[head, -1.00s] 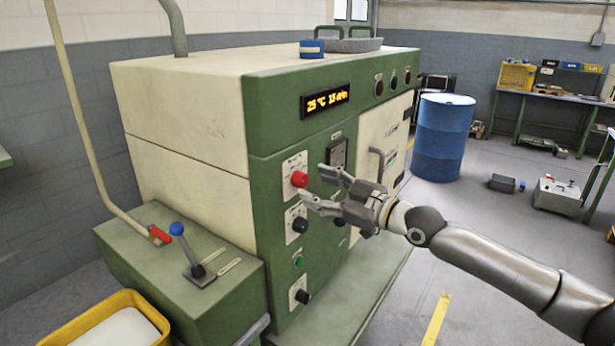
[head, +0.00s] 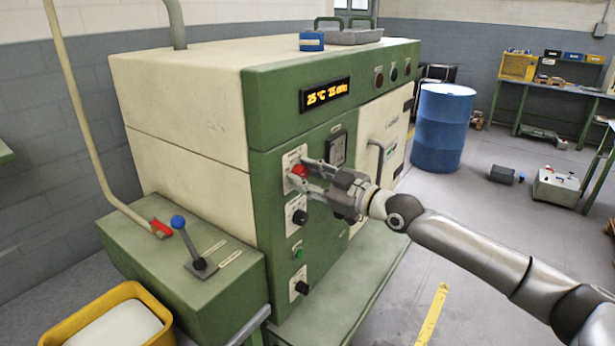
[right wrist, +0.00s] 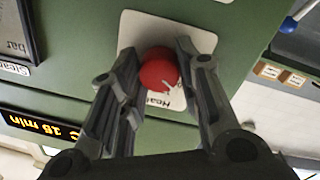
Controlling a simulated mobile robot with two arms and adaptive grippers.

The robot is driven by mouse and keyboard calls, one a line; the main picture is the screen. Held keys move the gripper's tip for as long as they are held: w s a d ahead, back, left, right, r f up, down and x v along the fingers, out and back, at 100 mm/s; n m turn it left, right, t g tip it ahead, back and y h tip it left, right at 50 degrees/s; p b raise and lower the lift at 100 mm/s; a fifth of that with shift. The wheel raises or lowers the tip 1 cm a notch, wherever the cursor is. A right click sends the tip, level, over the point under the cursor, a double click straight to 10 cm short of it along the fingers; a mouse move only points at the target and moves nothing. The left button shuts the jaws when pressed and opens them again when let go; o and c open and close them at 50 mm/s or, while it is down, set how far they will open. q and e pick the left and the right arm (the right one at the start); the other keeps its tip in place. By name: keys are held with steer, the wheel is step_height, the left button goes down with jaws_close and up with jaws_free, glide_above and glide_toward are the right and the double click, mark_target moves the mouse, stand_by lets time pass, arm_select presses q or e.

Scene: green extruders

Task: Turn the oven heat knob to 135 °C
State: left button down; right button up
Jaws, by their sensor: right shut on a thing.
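The red heat knob (head: 300,171) sits on a white plate on the green front of the oven (head: 262,112). My right gripper (head: 303,174) has its fingers around the knob, shut on it. In the right wrist view the red knob (right wrist: 159,72) lies between the two fingers (right wrist: 158,85), with a small white mark on its face. The plate's lettering is partly hidden there. The oven display (head: 325,95) reads 25 °C and what looks like 15 min. My left gripper is not in view.
Black knobs (head: 299,216) and a green button (head: 299,253) sit below the red knob. A dark gauge (head: 337,149) and a door handle (head: 378,158) are to its right. A lever with a blue ball (head: 178,221) stands at the left. A blue barrel (head: 442,130) stands beyond the oven.

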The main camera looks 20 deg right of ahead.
steer(key=shift+m, duration=0.3)
steer(key=m, duration=0.2)
steer(key=shift+m, duration=0.3)
steer(key=shift+m+g, duration=0.3)
steer(key=shift+m, duration=2)
steer(key=o, duration=1)
steer(key=shift+d, duration=0.1)
